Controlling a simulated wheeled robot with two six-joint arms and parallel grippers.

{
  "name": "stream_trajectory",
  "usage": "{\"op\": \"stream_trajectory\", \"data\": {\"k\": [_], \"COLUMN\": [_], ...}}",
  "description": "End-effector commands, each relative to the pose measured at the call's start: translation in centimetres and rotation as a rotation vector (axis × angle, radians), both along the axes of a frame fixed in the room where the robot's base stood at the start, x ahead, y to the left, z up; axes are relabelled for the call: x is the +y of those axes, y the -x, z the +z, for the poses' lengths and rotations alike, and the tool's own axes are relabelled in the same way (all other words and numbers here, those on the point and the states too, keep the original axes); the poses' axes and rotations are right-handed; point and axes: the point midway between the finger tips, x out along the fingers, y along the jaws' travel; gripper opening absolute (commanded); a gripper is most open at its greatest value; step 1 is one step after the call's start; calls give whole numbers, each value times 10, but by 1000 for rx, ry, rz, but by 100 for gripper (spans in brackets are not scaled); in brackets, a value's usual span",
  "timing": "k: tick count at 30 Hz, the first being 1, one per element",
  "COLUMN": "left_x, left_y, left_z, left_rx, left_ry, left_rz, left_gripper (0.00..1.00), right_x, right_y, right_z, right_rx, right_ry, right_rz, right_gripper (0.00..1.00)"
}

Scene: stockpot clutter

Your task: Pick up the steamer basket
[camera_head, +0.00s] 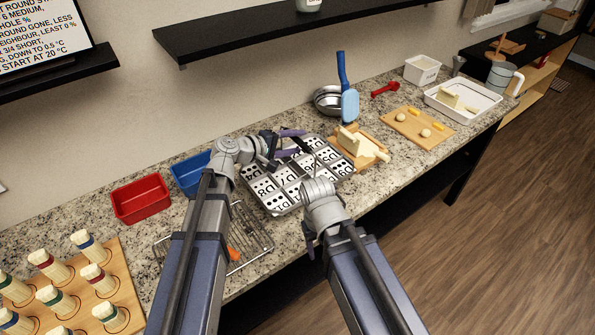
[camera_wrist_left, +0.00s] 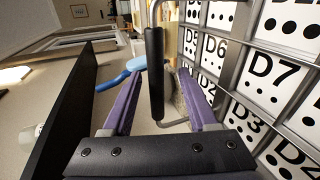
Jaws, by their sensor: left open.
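A square metal tray with dividers (camera_head: 263,203), holding cards marked with D numbers and dots, lies on the counter; it looks like the steamer basket. Its divider walls fill the right of the left wrist view (camera_wrist_left: 241,45). A black grip on a bent metal handle (camera_wrist_left: 155,75) stands between my left fingers in that view; contact is not visible. My left gripper (camera_head: 293,143) is open over the tray's far side, and its purple fingers also show in the wrist view (camera_wrist_left: 160,100). My right gripper (camera_head: 308,238) is low at the tray's near side, its fingers mostly hidden.
Red (camera_head: 141,199) and blue (camera_head: 190,173) bins stand left of the tray. A wire rack (camera_head: 262,243) lies in front. A board with food (camera_head: 357,148), metal bowls (camera_head: 327,100) and a blue utensil (camera_head: 349,104) crowd the right. A dark shelf (camera_head: 260,30) hangs above.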

Motion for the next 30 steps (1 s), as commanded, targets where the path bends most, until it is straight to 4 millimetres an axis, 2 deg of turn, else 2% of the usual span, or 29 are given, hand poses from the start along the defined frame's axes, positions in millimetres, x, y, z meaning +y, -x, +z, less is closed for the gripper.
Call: {"op": "stream_trajectory", "data": {"k": [7,15,30], "left_x": [-27,-30,-30], "left_y": [-24,-25,-25], "left_z": [-10,-9,-10], "left_rx": [1,1,1], "left_ry": [0,1,0], "left_rz": [-2,0,0], "left_gripper": [59,59,3], "right_x": [0,0,0], "right_y": [0,0,0], "right_z": [-10,-9,-9], "right_rx": [0,0,0], "right_ry": [0,0,0], "right_rz": [0,0,0], "right_gripper": [59,59,59]}}
